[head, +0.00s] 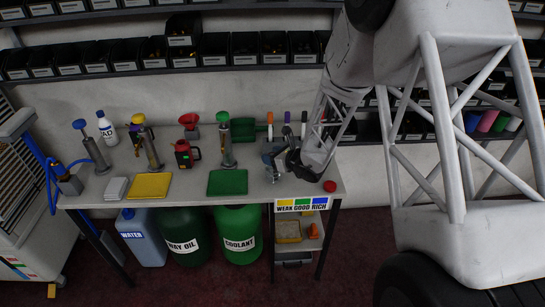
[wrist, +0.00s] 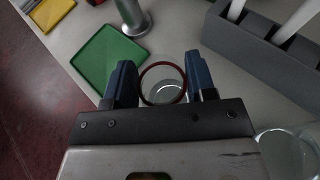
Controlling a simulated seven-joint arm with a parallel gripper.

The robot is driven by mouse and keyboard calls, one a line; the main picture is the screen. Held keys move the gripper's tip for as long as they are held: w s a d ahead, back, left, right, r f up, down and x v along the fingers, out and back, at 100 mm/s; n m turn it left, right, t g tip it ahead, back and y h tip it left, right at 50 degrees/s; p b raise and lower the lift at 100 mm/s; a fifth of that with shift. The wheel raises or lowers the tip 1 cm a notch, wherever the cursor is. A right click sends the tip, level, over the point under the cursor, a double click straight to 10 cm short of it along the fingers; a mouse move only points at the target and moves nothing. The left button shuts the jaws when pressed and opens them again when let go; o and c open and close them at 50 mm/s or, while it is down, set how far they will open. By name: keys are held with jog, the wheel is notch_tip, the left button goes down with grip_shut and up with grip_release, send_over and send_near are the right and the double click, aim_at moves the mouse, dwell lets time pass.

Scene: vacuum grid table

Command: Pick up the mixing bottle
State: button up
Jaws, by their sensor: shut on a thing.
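The mixing bottle (wrist: 163,93) looks like a clear round vessel with a dark red rim, seen from above in the wrist view. It sits between the two blue fingers of my gripper (wrist: 161,76), which are shut on it from both sides. In the head view my gripper (head: 273,164) is low over the right part of the table, near the front. There the bottle is hard to make out against the gripper. I cannot tell whether its base touches the table.
A green tray (wrist: 108,58) lies left of the gripper in the wrist view. A grey rack (wrist: 262,52) holding upright sticks is close at the upper right. A clear container (wrist: 286,152) stands at the lower right.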

jog(key=shift+r, duration=1.6)
grip_shut()
jog(key=s+d+r, duration=0.1)
jog(key=s+d, duration=0.1)
jog(key=s, duration=1.3)
jog(key=shift+s+d+r, duration=0.25)
jog(key=shift+d, duration=0.1)
jog(key=shift+s, duration=0.15)
